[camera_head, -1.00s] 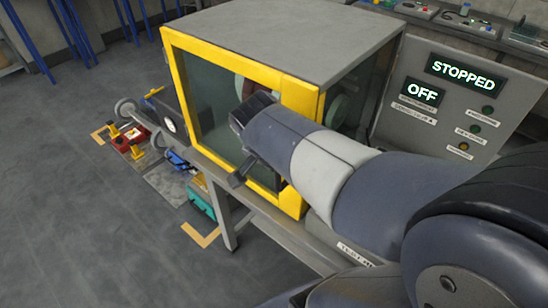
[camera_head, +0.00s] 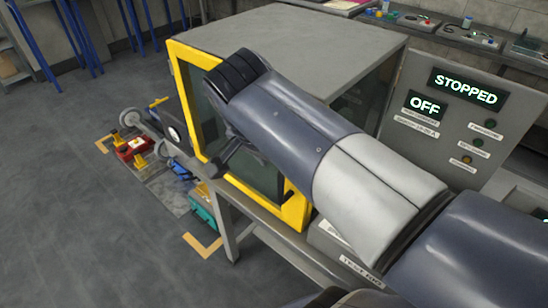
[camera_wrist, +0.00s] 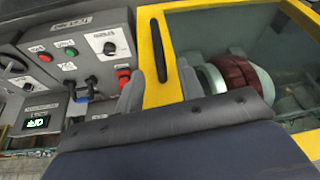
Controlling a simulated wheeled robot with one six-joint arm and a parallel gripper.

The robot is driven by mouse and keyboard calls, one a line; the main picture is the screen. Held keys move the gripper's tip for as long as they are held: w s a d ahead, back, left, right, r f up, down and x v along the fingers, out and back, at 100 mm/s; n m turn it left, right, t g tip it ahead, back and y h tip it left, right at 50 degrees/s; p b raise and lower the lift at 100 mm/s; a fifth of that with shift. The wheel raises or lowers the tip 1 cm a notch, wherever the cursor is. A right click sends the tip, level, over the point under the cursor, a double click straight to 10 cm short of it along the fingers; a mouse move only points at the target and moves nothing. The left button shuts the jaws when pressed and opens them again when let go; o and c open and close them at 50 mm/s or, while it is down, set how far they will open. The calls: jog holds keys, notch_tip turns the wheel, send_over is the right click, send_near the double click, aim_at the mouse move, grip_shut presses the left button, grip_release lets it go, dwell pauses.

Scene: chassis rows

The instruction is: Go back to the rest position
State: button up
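My gripper (camera_wrist: 160,92) is open in the wrist view. Its two grey fingers stand apart with nothing held between them. Beyond them are the yellow door frame (camera_wrist: 165,88) and its black upright handle (camera_wrist: 158,48). In the head view my arm reaches across the machine's front, and a dark finger shows before the door glass; the other finger is mostly hidden. The yellow-framed door (camera_head: 184,85) looks shut. A dark red, coil-like part (camera_wrist: 240,76) shows behind the glass in the wrist view.
The panel at right (camera_head: 455,140) reads STOPPED and OFF. A control box (camera_wrist: 75,50) with buttons and a knob stands beside the door. Red and teal items (camera_head: 202,212) lie low near the bench. Open floor (camera_head: 70,200) spreads at left.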

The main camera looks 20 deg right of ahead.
aim_at(282, 183)
dwell(0.4)
jog(key=x, duration=1)
jog(key=shift+f, duration=0.4)
jog(key=shift+s+a, duration=0.15)
jog(key=shift+a, duration=0.15)
jog(key=shift+d, duration=0.1)
